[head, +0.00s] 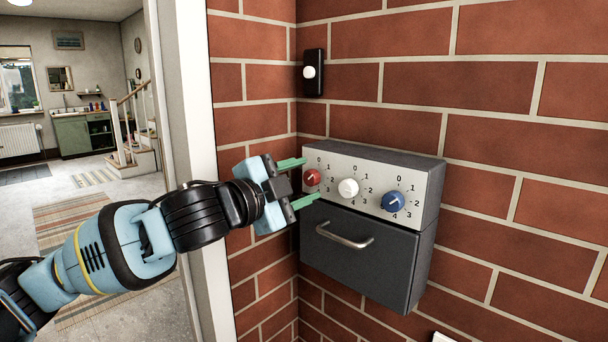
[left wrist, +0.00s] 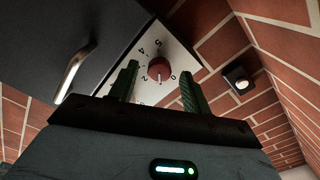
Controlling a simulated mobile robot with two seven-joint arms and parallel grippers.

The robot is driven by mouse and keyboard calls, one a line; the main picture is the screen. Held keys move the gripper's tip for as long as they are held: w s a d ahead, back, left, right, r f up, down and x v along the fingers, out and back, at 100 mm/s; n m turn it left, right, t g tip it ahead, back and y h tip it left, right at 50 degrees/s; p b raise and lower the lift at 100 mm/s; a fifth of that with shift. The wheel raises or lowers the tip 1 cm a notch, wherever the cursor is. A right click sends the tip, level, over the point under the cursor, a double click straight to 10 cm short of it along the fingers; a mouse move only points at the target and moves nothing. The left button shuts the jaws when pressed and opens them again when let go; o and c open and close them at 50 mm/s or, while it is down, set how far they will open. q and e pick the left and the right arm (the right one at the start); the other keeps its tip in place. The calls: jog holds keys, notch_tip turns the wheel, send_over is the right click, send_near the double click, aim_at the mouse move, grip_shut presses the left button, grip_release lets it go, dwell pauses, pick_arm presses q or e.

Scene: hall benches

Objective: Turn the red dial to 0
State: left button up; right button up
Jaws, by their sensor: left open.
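The red dial (head: 312,177) is the leftmost of three knobs on the pale panel of a grey wall box. My left gripper (head: 306,180) is open in front of it, with one green finger above and one below the dial. In the left wrist view the red dial (left wrist: 160,67) shows between the two fingers (left wrist: 159,83), and I cannot tell whether they touch it. A pale mark on the dial points toward the gripper there, between the 0 and the 2. My right gripper is not in view.
The white knob (head: 348,188) and the blue knob (head: 393,202) sit to the right on the same panel. Below is a dark drawer front with a metal handle (head: 343,236). A black wall switch (head: 313,73) is above. Brick walls meet close by on the left.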

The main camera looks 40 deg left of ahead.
pick_arm(q)
jog(key=shift+w+d, duration=0.1)
jog(key=shift+w, duration=0.55)
jog(key=c, duration=1)
